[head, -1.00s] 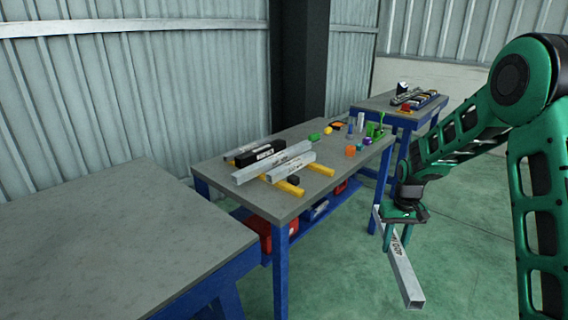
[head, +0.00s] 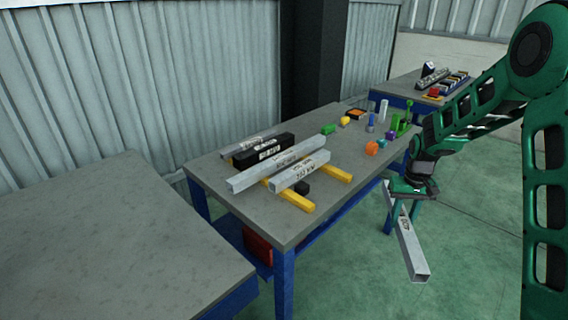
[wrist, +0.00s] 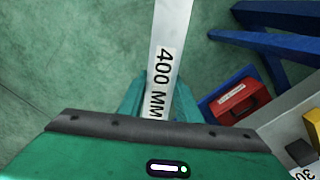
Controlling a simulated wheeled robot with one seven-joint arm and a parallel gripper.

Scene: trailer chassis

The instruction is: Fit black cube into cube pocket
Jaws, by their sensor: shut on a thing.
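The small black cube (head: 301,188) sits on the middle workbench, beside the front end of the grey square tubes. A black block also shows at the right edge of the wrist view (wrist: 301,152). My gripper (head: 403,212) is shut on a long grey square tube (head: 412,256), which hangs tilted in the air right of the bench, well apart from the cube. In the wrist view this tube carries a "400 MM" label (wrist: 159,82). I cannot make out a cube pocket in these frames.
Several tubes, a black bar (head: 264,151) among them, lie across yellow supports (head: 292,196) on the workbench (head: 236,212). Small coloured parts stand at its far end. An empty grey table (head: 90,240) is at left. A red box (wrist: 240,101) sits below the bench.

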